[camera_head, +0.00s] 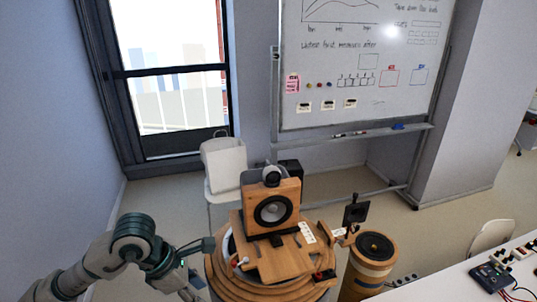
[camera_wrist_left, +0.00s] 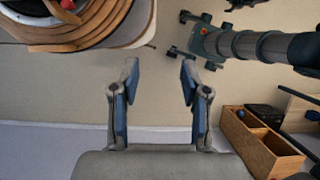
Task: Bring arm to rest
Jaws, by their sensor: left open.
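My left arm (camera_head: 135,240) comes in at the lower left of the head view, beside the round wooden stand (camera_head: 222,277). In the left wrist view my left gripper (camera_wrist_left: 160,78) is open, with nothing between its two fingers and bare floor beyond them. A wooden speaker (camera_head: 289,193) with a dark cone stands upright on the stand. The edge of the stand also shows at the top left of the left wrist view (camera_wrist_left: 62,38). My right gripper does not show clearly in either view.
A second round speaker (camera_head: 375,246) stands right of the stand. A white chair (camera_head: 224,165) and a whiteboard (camera_head: 350,60) are behind. A white table (camera_head: 450,288) with electronics is at the lower right. A wooden box (camera_wrist_left: 258,150) lies at the wrist view's lower right.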

